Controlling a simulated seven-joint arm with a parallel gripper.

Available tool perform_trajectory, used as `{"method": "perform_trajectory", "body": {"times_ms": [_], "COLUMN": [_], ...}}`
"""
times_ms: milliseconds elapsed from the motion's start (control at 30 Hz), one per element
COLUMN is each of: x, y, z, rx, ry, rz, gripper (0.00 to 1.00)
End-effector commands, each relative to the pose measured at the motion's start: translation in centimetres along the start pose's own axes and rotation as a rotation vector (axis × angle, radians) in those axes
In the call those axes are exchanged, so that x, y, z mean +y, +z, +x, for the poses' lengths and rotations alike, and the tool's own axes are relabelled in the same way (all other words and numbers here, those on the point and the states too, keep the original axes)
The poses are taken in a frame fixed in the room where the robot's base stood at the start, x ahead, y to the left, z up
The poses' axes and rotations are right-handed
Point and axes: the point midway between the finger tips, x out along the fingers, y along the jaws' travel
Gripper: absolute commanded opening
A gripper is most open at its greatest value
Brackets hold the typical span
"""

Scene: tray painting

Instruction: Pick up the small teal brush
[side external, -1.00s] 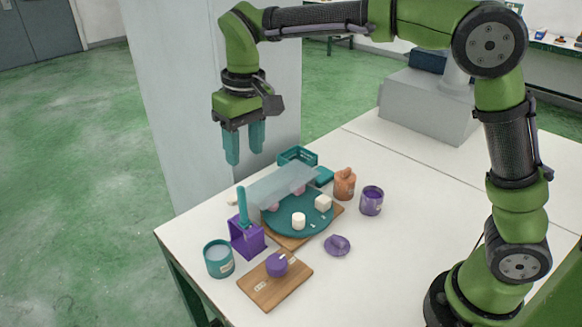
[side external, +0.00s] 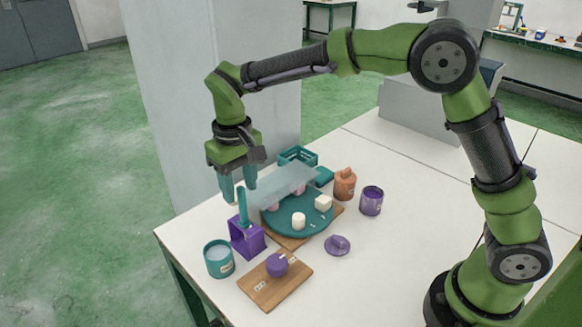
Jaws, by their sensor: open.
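The small teal brush (side external: 243,207) stands upright in a purple square holder (side external: 247,239) near the left edge of the table. Only its handle shows above the holder; its lower end is hidden. My gripper (side external: 238,190) is open, with its two teal fingers pointing down near the top of the brush handle. In this view the handle top appears between the fingertips. I cannot tell whether the fingers touch it.
A teal cup (side external: 219,259) stands left of the holder. A round teal tray (side external: 283,222) with white pieces and a clear panel (side external: 283,183) over it lie right. A wooden board (side external: 266,292) with a purple knob is in front. The table's right side (side external: 420,225) is clear.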

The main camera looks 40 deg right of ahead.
Motion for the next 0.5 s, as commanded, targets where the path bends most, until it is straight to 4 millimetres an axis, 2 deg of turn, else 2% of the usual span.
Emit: {"method": "perform_trajectory", "body": {"times_ms": [133, 400, 500], "x": [0.1, 0.4, 0.3], "y": [0.0, -0.2, -0.2], "z": [1.1, 4.9, 5.4], "rx": [-0.003, -0.002, -0.001], "ry": [0.0, 0.001, 0.0], "rz": [0.001, 0.001, 0.0], "gripper": [0.47, 0.47, 0.47]}}
